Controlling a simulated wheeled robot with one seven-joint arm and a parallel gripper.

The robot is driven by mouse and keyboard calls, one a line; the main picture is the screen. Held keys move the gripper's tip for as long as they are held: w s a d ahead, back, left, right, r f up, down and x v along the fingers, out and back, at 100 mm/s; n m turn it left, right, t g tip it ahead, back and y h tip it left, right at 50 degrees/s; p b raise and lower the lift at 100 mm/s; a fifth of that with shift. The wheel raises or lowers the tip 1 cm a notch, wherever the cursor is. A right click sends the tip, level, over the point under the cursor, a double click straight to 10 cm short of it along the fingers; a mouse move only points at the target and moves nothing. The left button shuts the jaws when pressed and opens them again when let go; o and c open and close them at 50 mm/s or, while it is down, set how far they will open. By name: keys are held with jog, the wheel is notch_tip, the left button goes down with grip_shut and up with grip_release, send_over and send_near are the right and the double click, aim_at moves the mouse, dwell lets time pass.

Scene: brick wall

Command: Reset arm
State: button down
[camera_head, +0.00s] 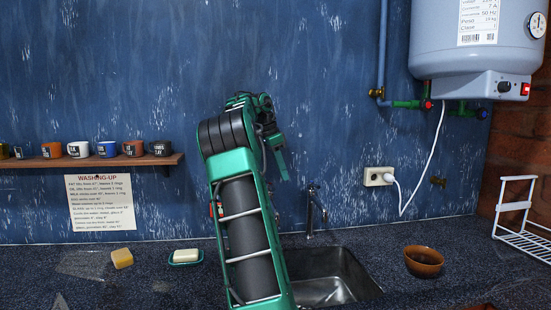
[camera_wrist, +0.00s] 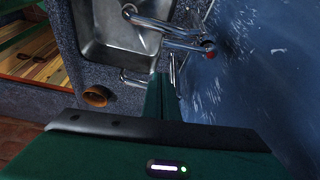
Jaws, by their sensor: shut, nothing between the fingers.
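My green arm rises from the bottom middle of the head view and bends over at the top, in front of the blue wall. My gripper (camera_head: 284,172) hangs from its end, above the counter and left of the tap. In the wrist view my gripper (camera_wrist: 166,76) shows two green fingers close together, with nothing held. The wrist view looks down over the steel sink (camera_wrist: 112,42) and its tap (camera_wrist: 165,32), both clear of the fingers.
A sink (camera_head: 340,270), tap (camera_head: 311,212), brown bowl (camera_head: 424,258), yellow sponge (camera_head: 122,258) and soap dish (camera_head: 185,262) are on the counter. A shelf of several mugs (camera_head: 107,162) is left. A white rack (camera_head: 522,232) and boiler (camera_head: 470,55) are right.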

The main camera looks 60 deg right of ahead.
jog(key=v, duration=0.7)
jog(key=shift+r, duration=0.2)
jog(key=shift+d, duration=0.1)
jog(key=s+a+f+n+t+y, duration=0.1)
jog(key=s+a+f+n, duration=0.5)
jog(key=a+f, duration=0.3)
jog(key=s+a+f+n+y, duration=0.1)
jog(key=s+a+f+n, duration=0.6)
jog(key=a, duration=1.1)
jog(key=s+a+f+n+t+y, duration=0.1)
jog(key=s+a+f+n, duration=0.5)
jog(key=a+f, duration=0.5)
jog(key=s+a, duration=0.1)
jog(key=a, duration=0.2)
jog(key=shift+s+f+n+t, duration=0.3)
jog(key=shift+f, duration=0.1)
